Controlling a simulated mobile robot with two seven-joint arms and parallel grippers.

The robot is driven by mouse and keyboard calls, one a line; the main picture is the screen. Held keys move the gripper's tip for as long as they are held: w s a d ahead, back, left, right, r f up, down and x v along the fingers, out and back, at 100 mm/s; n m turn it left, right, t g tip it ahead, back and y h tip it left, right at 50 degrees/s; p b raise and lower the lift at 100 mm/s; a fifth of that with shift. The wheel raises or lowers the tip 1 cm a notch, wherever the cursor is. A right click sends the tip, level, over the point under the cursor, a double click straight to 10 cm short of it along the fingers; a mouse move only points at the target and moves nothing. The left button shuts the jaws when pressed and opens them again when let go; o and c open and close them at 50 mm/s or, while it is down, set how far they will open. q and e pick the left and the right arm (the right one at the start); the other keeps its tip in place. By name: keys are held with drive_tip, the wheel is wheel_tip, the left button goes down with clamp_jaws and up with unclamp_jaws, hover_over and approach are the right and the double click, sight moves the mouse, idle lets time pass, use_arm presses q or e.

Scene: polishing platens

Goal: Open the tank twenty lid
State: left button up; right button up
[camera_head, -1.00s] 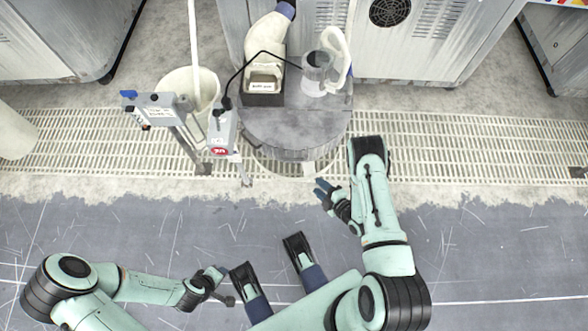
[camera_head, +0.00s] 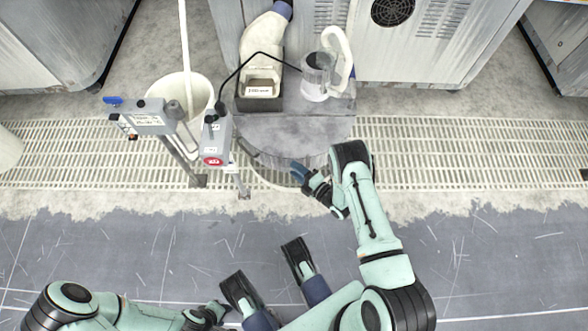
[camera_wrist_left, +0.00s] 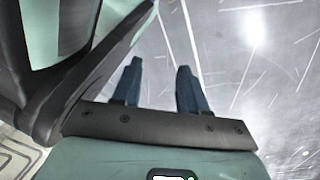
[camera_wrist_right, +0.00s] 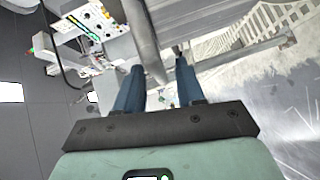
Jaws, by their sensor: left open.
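The grey round tank lid (camera_head: 285,128) lies flat at the top centre of the head view; I cannot read a tank number on it. My right gripper (camera_head: 299,172) is at the lid's front edge; I cannot tell whether it touches. In the right wrist view its two blue fingers (camera_wrist_right: 158,84) are apart, and a grey bar (camera_wrist_right: 144,42) shows between them, without a visible grip. My left gripper (camera_wrist_left: 159,80) is open and empty over the grey floor; in the head view it sits low, partly cut off by the bottom edge.
A labelled dark box (camera_head: 259,92) and a clear cup (camera_head: 317,76) stand at the lid's back. A white bucket (camera_head: 182,92) and a control post (camera_head: 214,142) stand left of it. Large cabinets (camera_head: 430,45) line the back. Floor to the right is clear.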

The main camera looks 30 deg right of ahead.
use_arm(q)
drive_tip(key=shift+s+f, duration=0.2)
drive_tip(key=shift+s, duration=0.25)
use_arm(e)
drive_tip(key=shift+w+a, duration=0.15)
drive_tip(key=shift+w, duration=0.55)
clamp_jaws()
use_arm(q)
drive_tip(key=shift+w, duration=0.15)
